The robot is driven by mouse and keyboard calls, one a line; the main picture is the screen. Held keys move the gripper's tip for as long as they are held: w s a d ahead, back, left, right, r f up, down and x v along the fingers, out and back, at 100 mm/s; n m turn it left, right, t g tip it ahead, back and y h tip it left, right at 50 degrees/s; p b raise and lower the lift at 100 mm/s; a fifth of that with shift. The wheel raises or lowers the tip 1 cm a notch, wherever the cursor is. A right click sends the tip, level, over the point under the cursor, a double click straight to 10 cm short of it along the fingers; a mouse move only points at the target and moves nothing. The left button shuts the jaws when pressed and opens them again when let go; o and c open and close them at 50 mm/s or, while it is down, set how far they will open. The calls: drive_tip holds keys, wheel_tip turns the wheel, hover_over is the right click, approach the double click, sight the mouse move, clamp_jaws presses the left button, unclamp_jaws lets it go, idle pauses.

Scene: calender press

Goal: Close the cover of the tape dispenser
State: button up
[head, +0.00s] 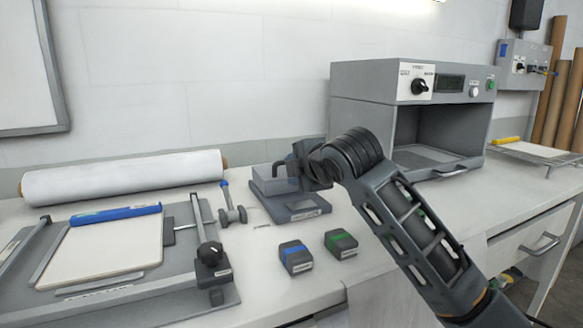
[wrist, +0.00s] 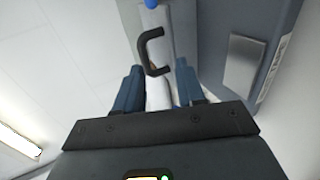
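The tape dispenser (head: 297,207) is a grey unit with a flat, labelled base on the bench, left of the press oven. Its boxy upper part (head: 268,186) is partly hidden behind my gripper (head: 296,165). I cannot tell from the head view how far the cover stands open. In the wrist view a dark C-shaped handle (wrist: 146,45) lies just ahead of and between the blue-grey fingertips of my gripper (wrist: 156,66). The fingers are spread apart, with gaps beside the handle. A grey panel of the dispenser (wrist: 268,40) fills the right side of that view.
A blue-handled roller (head: 230,200) lies to the left, and a blue-marked box (head: 295,257) and green-marked box (head: 341,243) stand in front. A white roll (head: 125,178) and a cutting board (head: 105,250) fill the left. The grey oven (head: 380,110) stands right.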

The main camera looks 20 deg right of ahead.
drive_tip(key=v, duration=0.5)
drive_tip(key=shift+w+d+r, duration=0.1)
drive_tip(key=shift+r, duration=0.2)
drive_tip(key=shift+r, duration=0.15)
